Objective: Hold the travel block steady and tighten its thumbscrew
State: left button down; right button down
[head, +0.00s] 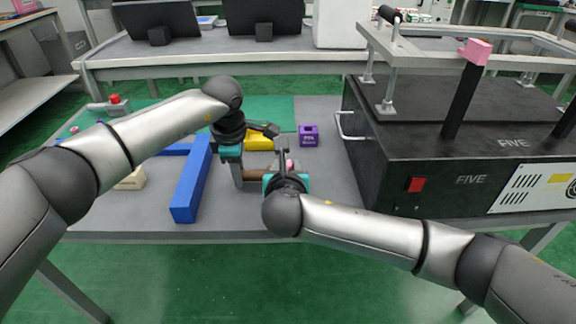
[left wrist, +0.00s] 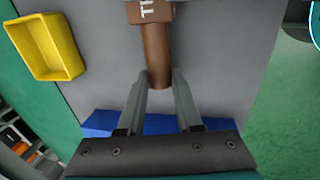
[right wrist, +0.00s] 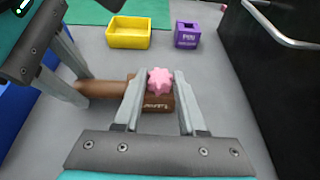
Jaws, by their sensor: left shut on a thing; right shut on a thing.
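The travel block is brown with white lettering and a round brown handle (head: 256,175); it lies on the grey table. In the right wrist view, the block (right wrist: 160,104) carries a pink star-shaped thumbscrew (right wrist: 159,80) on top. My left gripper (head: 239,180) is shut on the handle; in the left wrist view its fingertips (left wrist: 160,80) sit on both sides of the handle's end. My right gripper (right wrist: 157,82) is shut on the thumbscrew, one finger on each side. In the head view, my right wrist hides most of the block.
A yellow bin (head: 259,143) and a purple box (head: 308,136) stand behind the block. A blue T-shaped bar (head: 192,180) lies left of it. A black machine (head: 400,160) with a handle stands to the right. A red button box (head: 114,103) is at the back left.

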jog(key=m+h, duration=0.3)
jog(key=m+g+h, duration=0.1)
jog(key=h, duration=0.1)
jog(key=shift+w+a+m, duration=0.1)
jog(key=shift+a+m, duration=0.2)
jog(key=shift+h, duration=0.4)
jog(key=shift+g, duration=0.3)
jog(key=shift+c, duration=2.3)
grip_release()
jog(key=shift+a, duration=0.1)
jog(key=v, duration=1.2)
